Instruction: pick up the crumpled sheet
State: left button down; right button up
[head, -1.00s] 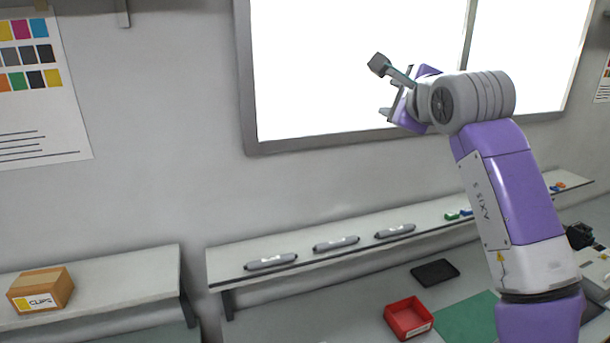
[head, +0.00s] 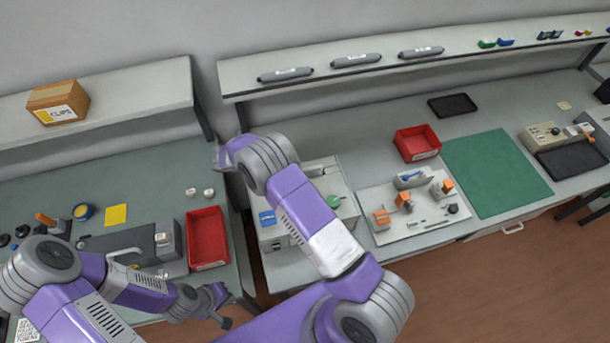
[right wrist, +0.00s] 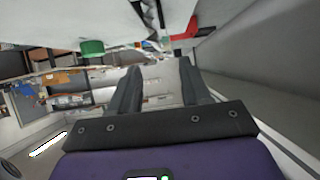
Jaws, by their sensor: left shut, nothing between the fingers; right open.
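I cannot make out a crumpled sheet in either view. My left gripper (head: 221,303) is at the lower left of the head view, in front of the left bench and below the red tray (head: 207,238). It is shut and empty. My right gripper (head: 222,156) is near the gap between the two benches, partly hidden behind its own wrist. In the right wrist view its two dark fingers (right wrist: 158,72) stand apart with nothing held between them.
A grey machine with a green knob (head: 333,202) stands beside my right arm. Another red tray (head: 417,143), a white fixture board (head: 412,208) and a green mat (head: 497,172) are on the right bench. A shelf (head: 350,75) with grey cartridges runs behind. The mat is clear.

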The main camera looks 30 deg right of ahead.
aim_at(306, 169)
jog(key=p+x, duration=0.1)
jog(key=x, duration=0.5)
jog(key=shift+s+f+p, duration=0.1)
jog(key=shift+f+p, duration=0.3)
jog(key=shift+s+d+f, duration=0.1)
jog(key=shift+d+f, duration=0.2)
jog(key=shift+d, duration=0.15)
grip_shut()
